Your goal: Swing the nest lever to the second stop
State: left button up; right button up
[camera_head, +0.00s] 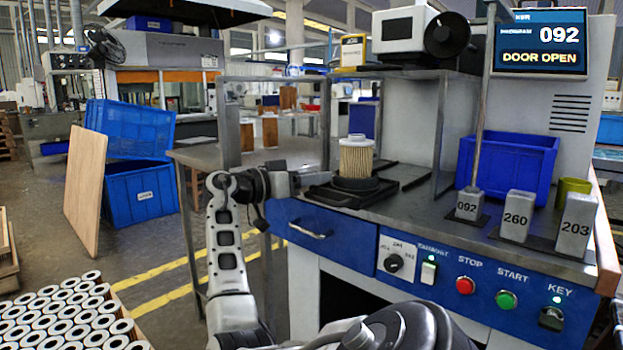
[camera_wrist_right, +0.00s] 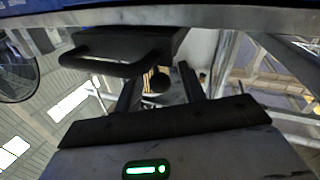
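The filter cartridge (camera_head: 356,157), pleated and cream-coloured, stands upright on a dark round base on the black nest plate (camera_head: 340,197). The nest sits on the grey bench top between metal posts. My right gripper (camera_head: 308,180) is at the nest's left side, pointing right; its fingers are small in the head view. In the right wrist view its two dark fingers (camera_wrist_right: 160,88) stand apart. A dark round knob (camera_wrist_right: 160,82), perhaps the lever's end, shows between them; I cannot tell contact. The rest of the lever is not clear. My left gripper is not in view.
A black tray-like part with a handle (camera_wrist_right: 115,68) is close to the right fingers. A screen (camera_head: 540,42) reads 092, DOOR OPEN. Blocks marked 092 (camera_head: 468,205), 260 (camera_head: 517,215) and 203 (camera_head: 577,225) stand right, before a blue bin (camera_head: 510,165). A selector dial (camera_head: 394,263) is on the front panel.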

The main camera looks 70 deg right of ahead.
jog(key=shift+r, duration=0.1)
jog(key=r, duration=0.2)
jog(key=r+p, duration=0.1)
jog(key=shift+a+r, duration=0.2)
jog(key=shift+r, duration=0.2)
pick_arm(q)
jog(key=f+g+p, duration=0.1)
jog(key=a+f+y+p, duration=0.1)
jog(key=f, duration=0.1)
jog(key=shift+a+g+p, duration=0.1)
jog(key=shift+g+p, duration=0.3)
pick_arm(e)
jog(key=s+a+r, duration=0.5)
jog(key=a+r, duration=0.4)
jog(key=a, duration=0.3)
jog(key=shift+a, duration=0.35)
